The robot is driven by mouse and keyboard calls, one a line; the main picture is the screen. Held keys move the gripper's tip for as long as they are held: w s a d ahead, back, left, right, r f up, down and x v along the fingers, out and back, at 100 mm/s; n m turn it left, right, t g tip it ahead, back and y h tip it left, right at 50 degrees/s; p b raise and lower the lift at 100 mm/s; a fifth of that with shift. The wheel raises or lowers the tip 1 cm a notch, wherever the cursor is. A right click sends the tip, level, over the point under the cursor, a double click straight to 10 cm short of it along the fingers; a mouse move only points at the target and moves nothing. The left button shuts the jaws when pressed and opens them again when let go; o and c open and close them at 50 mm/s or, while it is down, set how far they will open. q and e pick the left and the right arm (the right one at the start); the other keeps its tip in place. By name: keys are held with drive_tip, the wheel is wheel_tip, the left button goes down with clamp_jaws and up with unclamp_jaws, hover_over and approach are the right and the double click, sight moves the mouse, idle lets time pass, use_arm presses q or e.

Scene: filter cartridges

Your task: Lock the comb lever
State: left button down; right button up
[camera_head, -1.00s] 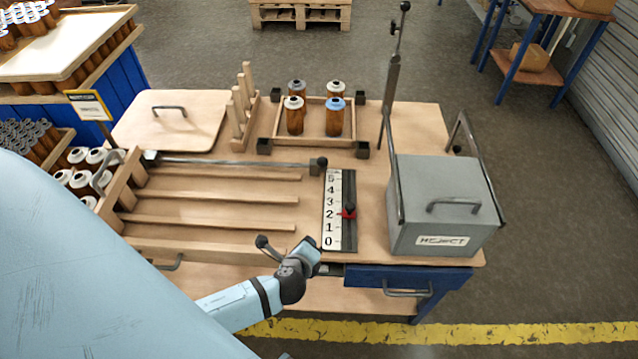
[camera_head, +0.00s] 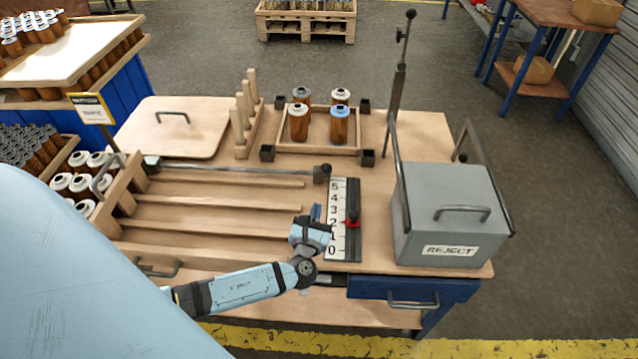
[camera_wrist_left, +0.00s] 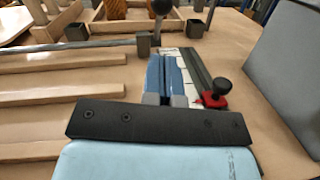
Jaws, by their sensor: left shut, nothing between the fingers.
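A long grey metal rod (camera_head: 240,167) runs along the far side of the slotted wooden rack and looks like the comb lever. Its right end has a dark block and a round black knob (camera_head: 325,169); the knob also shows at the top of the left wrist view (camera_wrist_left: 162,6). My left gripper (camera_head: 316,212) is shut and empty, beside the numbered scale's left edge and nearer to me than the knob, apart from it. Its blue fingers show in the left wrist view (camera_wrist_left: 165,76), pointing toward the rod's end. My right gripper is not in view.
The numbered scale (camera_head: 337,240) with a red slider (camera_head: 351,222) lies just right of my gripper. A grey reject box (camera_head: 450,215) stands further right. A wooden tray (camera_head: 318,148) with several amber cartridges sits behind the knob. Wooden slats (camera_head: 215,202) lie to the left.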

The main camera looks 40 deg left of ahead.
sight(327, 171)
use_arm(q)
drive_tip(key=x, duration=0.9)
drive_tip(key=shift+p, duration=0.4)
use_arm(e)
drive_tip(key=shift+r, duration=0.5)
use_arm(q)
drive_tip(key=shift+w, duration=0.1)
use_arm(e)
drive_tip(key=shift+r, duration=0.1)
